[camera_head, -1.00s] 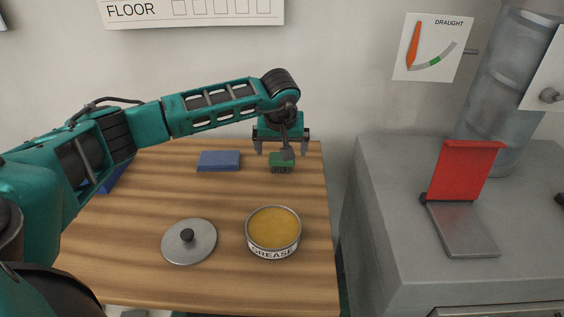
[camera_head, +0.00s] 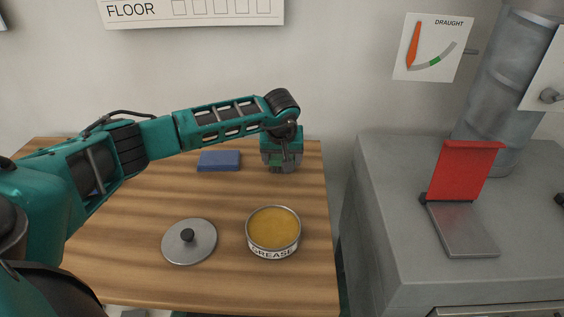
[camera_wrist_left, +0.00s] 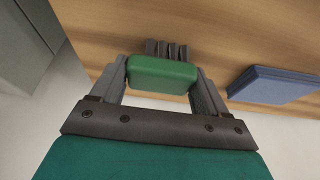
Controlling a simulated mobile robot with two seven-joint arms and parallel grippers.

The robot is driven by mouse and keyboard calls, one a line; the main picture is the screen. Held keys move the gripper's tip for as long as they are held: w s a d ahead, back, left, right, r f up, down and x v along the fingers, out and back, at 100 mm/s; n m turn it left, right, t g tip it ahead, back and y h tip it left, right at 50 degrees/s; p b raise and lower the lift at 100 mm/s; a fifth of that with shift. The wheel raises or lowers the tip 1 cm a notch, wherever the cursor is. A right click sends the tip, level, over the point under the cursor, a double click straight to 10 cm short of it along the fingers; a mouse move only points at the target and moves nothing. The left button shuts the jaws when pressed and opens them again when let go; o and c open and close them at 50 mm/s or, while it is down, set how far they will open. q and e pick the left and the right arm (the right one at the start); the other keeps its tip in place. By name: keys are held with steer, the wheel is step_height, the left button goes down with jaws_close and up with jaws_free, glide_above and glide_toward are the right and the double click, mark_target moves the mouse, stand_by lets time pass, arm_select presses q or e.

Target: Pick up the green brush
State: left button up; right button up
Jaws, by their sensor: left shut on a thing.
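The green brush (camera_wrist_left: 162,74) sits between the two fingers of my left gripper (camera_wrist_left: 160,86) in the left wrist view, with its dark bristle tufts showing beyond the green block. My left gripper (camera_head: 281,166) is shut on the brush and points down at the back right of the wooden table in the head view. There the gripper hides most of the brush, and I cannot tell whether it still touches the table. My right gripper is not in view.
A blue block (camera_head: 219,161) lies left of the gripper. An open grease tin (camera_head: 273,230) and a round lid (camera_head: 189,242) are nearer the front. A grey cabinet (camera_head: 390,200) with a red flap (camera_head: 463,172) stands right, across a gap.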

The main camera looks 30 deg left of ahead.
mark_target(282, 156)
arm_select(q)
steer(key=c, duration=0.3)
steer(key=shift+c, duration=0.2)
step_height(282, 156, up, 20)
stand_by(0.4)
steer(key=o, duration=0.5)
steer(key=c, duration=0.4)
